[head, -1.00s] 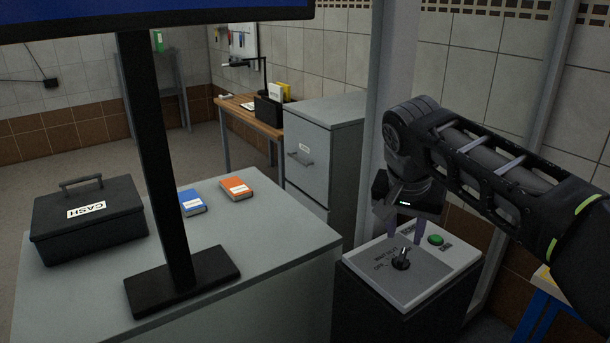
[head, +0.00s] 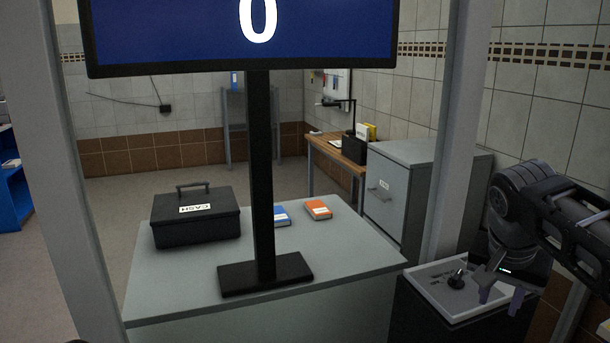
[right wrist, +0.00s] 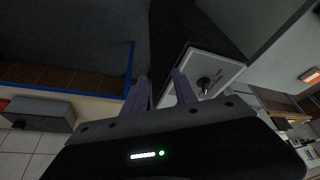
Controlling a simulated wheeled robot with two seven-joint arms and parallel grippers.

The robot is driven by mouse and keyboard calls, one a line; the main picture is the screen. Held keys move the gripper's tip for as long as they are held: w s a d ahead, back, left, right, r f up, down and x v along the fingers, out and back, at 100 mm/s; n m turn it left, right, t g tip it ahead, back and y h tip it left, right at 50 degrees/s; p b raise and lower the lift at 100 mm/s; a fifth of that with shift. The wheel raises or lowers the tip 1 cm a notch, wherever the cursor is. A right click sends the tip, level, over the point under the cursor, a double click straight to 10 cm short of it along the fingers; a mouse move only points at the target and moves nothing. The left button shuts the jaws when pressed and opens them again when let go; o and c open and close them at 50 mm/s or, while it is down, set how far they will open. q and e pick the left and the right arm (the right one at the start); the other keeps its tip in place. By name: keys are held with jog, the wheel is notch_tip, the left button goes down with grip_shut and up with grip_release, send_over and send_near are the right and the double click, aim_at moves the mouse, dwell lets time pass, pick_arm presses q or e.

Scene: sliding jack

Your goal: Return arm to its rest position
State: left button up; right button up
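My right arm comes in from the right in the head view. Its gripper (head: 499,303) hangs with fingers down over the right part of a control panel (head: 430,281). The fingers stand apart with nothing seen between them; the gripper also shows open in the right wrist view (right wrist: 160,90). A dark switch (head: 457,279) on the panel is just left of the fingers in the head view. It also shows in the right wrist view (right wrist: 204,83), right of the fingers and apart from them. The panel's green button is hidden in the head view. My left gripper is not in view.
A black stand (head: 262,180) holds a screen (head: 200,30) reading 0. A cash box (head: 195,218), a blue book (head: 281,216) and an orange book (head: 318,210) lie on a grey counter (head: 350,260). A grey post (head: 455,150) stands left of my right arm; another post (head: 65,150) is at left.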

jog(key=w+a+f+n+t+y, duration=0.3)
jog(key=w+a+f+n+t, duration=0.15)
jog(key=w+a, duration=0.45)
jog(key=w+a+f+n+y, duration=0.1)
jog(key=a+f, duration=0.3)
jog(key=f, duration=0.3)
jog(key=w+a+f+n+g+y, duration=0.1)
jog(key=a+f, duration=0.2)
jog(key=f, duration=0.3)
jog(key=w+a+f+n+y, duration=0.1)
jog(key=a+f+y, duration=0.1)
jog(key=a+f, duration=0.35)
jog(key=s+a+f+g, duration=0.1)
jog(key=s+a+f, duration=0.1)
jog(key=s+f, duration=0.5)
jog(key=s+a+f+g, duration=0.1)
jog(key=s+f, duration=0.3)
jog(key=f, duration=0.8)
jog(key=s+a+f+g, duration=0.1)
jog(key=s+f+g, duration=0.1)
jog(key=s+f, duration=0.3)
jog(key=s+a+f+g, duration=0.2)
jog(key=s+f, duration=0.4)
jog(key=s, duration=0.8)
jog(key=shift+s+m, duration=0.2)
jog(key=shift+m, duration=0.15)
